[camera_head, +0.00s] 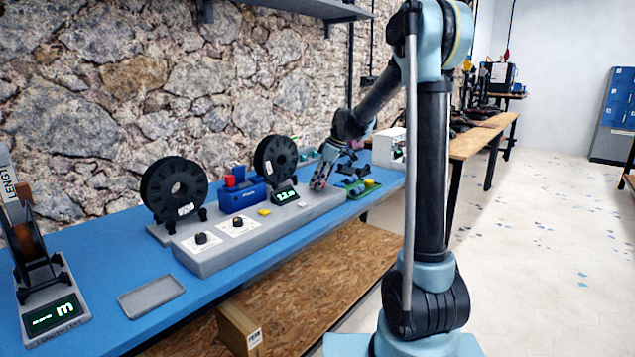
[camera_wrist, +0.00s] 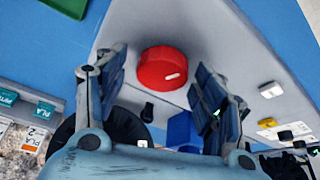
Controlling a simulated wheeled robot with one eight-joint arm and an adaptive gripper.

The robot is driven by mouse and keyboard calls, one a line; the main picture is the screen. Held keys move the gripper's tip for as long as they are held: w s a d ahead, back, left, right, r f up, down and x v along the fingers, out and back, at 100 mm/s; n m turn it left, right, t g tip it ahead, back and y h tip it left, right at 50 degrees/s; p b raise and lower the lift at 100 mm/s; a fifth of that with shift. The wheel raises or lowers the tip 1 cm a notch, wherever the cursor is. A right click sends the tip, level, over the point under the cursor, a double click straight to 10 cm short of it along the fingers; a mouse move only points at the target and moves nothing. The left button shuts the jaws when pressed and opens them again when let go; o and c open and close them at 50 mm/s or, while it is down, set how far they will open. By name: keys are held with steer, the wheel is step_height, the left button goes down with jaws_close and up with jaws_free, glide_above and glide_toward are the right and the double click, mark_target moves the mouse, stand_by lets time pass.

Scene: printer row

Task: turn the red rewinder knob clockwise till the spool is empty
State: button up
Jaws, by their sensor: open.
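The red rewinder knob (camera_wrist: 162,68) shows in the wrist view as a round disc with a white mark toward its lower right. It sits on the grey rewinder base (camera_wrist: 215,40). My gripper (camera_wrist: 160,85) is open, with one finger on each side of the knob in the picture; I cannot tell whether they touch it. In the head view my gripper (camera_head: 320,183) is at the right end of the grey base (camera_head: 255,235) and mostly hides the knob. A black spool (camera_head: 275,160) stands behind the base with a lit display (camera_head: 285,195) before it. Another black spool (camera_head: 175,190) stands at the left.
A blue box (camera_head: 242,193) with red and blue parts stands between the spools. A green tray (camera_head: 365,190) lies right of my gripper. A grey tray (camera_head: 151,295) and a length display stand (camera_head: 45,290) are at the left of the blue table (camera_head: 105,250).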

steer(key=c, duration=1)
steer(key=shift+a, duration=0.35)
steer(key=shift+c, duration=0.2)
steer(key=shift+d, duration=0.35)
steer(key=shift+d, duration=0.1)
steer(key=shift+w+r+m, duration=0.1)
steer(key=shift+w+m, duration=0.05)
steer(key=shift+m, duration=0.35)
steer(key=o, duration=1)
steer(key=shift+o, duration=0.2)
